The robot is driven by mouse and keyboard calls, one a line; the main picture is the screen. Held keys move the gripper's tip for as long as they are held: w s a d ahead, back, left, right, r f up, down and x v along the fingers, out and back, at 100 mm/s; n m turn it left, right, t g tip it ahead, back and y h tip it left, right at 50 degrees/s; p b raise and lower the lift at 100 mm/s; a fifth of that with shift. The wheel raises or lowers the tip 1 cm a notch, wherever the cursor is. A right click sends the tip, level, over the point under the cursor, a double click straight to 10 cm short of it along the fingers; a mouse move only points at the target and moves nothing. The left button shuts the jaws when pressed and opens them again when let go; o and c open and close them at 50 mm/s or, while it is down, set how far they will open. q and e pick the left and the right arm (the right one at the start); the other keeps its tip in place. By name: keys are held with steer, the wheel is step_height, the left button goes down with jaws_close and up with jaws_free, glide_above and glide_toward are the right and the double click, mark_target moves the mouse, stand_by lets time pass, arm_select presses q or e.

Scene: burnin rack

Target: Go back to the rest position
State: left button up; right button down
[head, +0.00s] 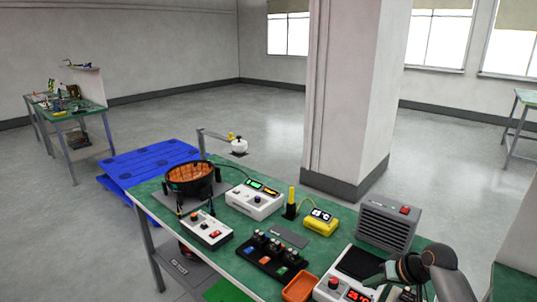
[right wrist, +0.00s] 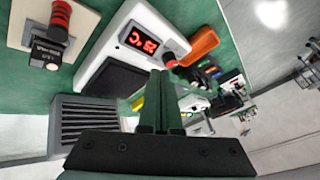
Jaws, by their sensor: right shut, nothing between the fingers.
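My right gripper (head: 376,281) is at the near right end of the green bench (head: 232,262), beside the white unit with a red display (head: 334,290). In the right wrist view its two green fingers (right wrist: 160,78) are together with nothing between them. The same white unit (right wrist: 112,48) shows beyond the fingertips there, with its dark plate facing the camera. The fingers appear apart from it, though the gap is hard to judge. My left gripper is in neither view.
A grey vented box (head: 388,226) stands behind my right gripper. An orange tray (head: 299,287), a black rack (head: 262,263), a yellow meter (head: 320,222) and a round black basket (head: 190,180) occupy the bench. A pillar (head: 345,100) and a blue pallet (head: 150,160) stand beyond.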

steer(key=w+d+r+n+t+h, duration=0.1)
steer(key=w+d+r+t+h, duration=0.2)
steer(key=w+d+r+t, duration=0.4)
steer(key=w+d+r+n+t+h, duration=0.1)
steer(key=w+d+r+t+h, duration=0.2)
steer(key=r, duration=0.5)
steer(key=s+a+f+g+y, duration=0.1)
steer(key=s+a+f, duration=0.3)
steer(key=f, duration=0.3)
steer(key=s+a+f+n+g+y, duration=0.1)
steer(key=s+a+f, duration=0.3)
steer(key=s+f, duration=0.3)
steer(key=s+a+f+y, duration=0.1)
steer(key=s+a+f, duration=0.3)
steer(key=f, duration=0.5)
steer(key=shift+s+n+g, duration=0.3)
steer(key=shift+s+g, duration=0.1)
steer(key=shift+s, duration=0.5)
steer(key=s+a+f+g, duration=0.2)
steer(key=s+a+f, duration=0.2)
steer(key=s, duration=0.7)
steer(key=s+a+f+m+g+y, duration=0.1)
steer(key=s+a+f, duration=0.2)
steer(key=s, duration=0.9)
steer(key=shift+a+f+g, duration=0.35)
steer(key=shift+f+g, duration=0.05)
steer(key=shift+f, duration=0.45)
